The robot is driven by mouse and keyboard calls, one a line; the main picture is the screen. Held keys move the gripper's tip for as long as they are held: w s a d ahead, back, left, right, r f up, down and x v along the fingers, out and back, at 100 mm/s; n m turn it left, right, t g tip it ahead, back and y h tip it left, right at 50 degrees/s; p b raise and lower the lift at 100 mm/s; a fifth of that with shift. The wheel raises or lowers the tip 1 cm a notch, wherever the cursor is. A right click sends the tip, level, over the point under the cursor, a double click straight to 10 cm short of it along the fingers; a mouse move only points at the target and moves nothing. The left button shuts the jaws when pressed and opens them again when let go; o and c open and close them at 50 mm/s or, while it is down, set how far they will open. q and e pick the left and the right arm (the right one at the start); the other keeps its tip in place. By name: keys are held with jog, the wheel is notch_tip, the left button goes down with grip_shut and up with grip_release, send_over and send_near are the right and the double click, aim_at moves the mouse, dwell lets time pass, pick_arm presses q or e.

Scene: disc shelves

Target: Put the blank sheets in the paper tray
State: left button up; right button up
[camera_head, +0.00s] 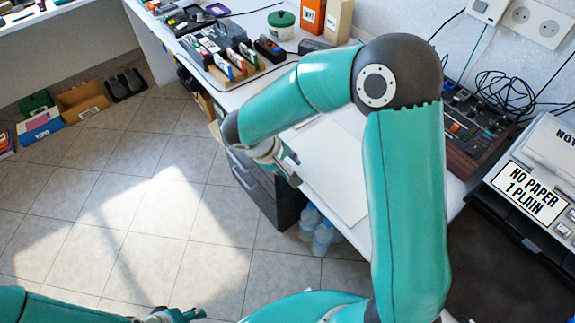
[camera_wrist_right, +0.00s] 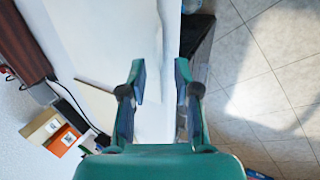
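A pale, flat stack that looks like the blank sheets (camera_head: 328,175) lies on the white desk, partly hidden behind my right arm. White sheet-like surface (camera_wrist_right: 105,40) also shows in the right wrist view. My right gripper (camera_head: 288,172) hangs by the desk's front edge, near the sheets. In the right wrist view its two fingers (camera_wrist_right: 160,80) are apart with nothing held between them. A printer (camera_head: 548,150) at the right bears a sign reading "NO PAPER 1 PLAIN". I cannot make out its paper tray clearly. My left gripper (camera_head: 182,315) is at the bottom edge, over the floor, its fingers unclear.
A disc rack (camera_head: 222,55), a green-lidded tub (camera_head: 281,25) and boxes (camera_head: 312,15) stand at the desk's back. A mixer-like device (camera_head: 470,125) with black cables sits by the wall. Bottles (camera_head: 322,235) stand under the desk. The tiled floor at left is mostly clear.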

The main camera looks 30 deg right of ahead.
jog(key=v, duration=1)
jog(key=s+a+f+m+y, duration=0.1)
jog(key=s+a+f+y, duration=0.2)
jog(key=f, duration=0.6)
jog(key=s+a+f+m+y, duration=0.1)
jog(key=s+a+f+y, duration=0.2)
jog(key=s+f, duration=0.3)
jog(key=s+a+f+m+y, duration=0.1)
jog(key=s+a+f+y, duration=0.2)
jog(key=f, duration=1.1)
jog(key=shift+s+f+p, duration=0.15)
jog(key=shift+s+p, duration=0.2)
jog(key=shift+s, duration=0.85)
